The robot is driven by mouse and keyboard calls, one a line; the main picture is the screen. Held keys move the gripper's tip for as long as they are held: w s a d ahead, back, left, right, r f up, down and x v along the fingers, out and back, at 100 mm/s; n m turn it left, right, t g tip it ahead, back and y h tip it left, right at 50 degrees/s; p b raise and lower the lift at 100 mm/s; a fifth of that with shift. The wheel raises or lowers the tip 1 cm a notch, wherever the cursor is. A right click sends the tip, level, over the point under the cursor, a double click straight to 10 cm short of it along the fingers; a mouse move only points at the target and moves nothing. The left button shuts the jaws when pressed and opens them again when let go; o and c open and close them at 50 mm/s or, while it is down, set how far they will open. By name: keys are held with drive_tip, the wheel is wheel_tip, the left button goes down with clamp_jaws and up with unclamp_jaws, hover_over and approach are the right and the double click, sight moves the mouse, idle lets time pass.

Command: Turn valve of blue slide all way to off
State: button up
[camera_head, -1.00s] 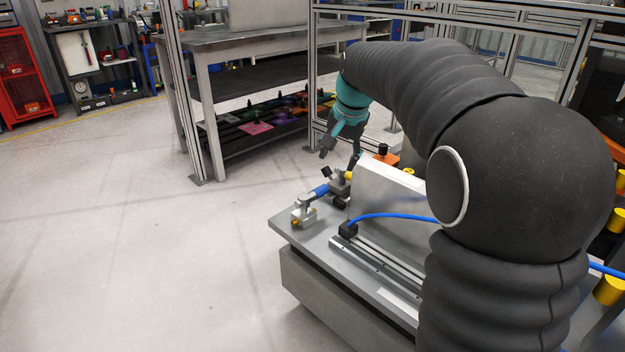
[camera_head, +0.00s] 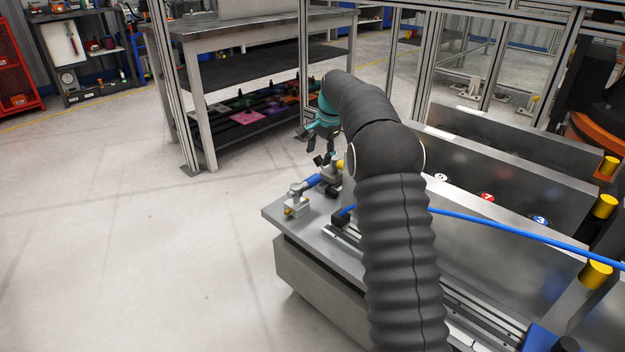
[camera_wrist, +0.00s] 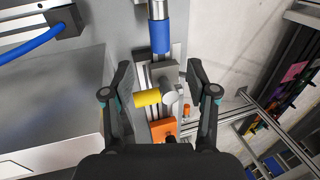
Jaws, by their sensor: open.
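The blue slide (camera_head: 313,181) is a blue sleeve on a metal rod at the near left corner of the grey unit. It also shows at the top of the wrist view (camera_wrist: 160,36). A grey valve fitting (camera_wrist: 168,94) with a round cap and a yellow cylinder (camera_wrist: 147,97) pointing left sits just below it. My gripper (camera_wrist: 160,82) is open, with one finger on each side of the fitting. No clear contact shows. In the head view my gripper (camera_head: 320,150) hangs above the fitting, which is partly hidden by the arm.
An orange block (camera_wrist: 163,129) sits just below the fitting. A blue hose runs from a black connector (camera_wrist: 65,20) beside it. Upright metal plates (camera_head: 480,215) and yellow caps (camera_head: 604,206) stand to the right. Floor on the left is clear.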

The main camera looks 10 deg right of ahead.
sight(312, 178)
drive_tip(key=x, duration=1.1)
drive_tip(key=shift+w+f, duration=0.1)
drive_tip(key=shift+f, duration=0.15)
drive_tip(key=shift+c, duration=0.2)
clamp_jaws()
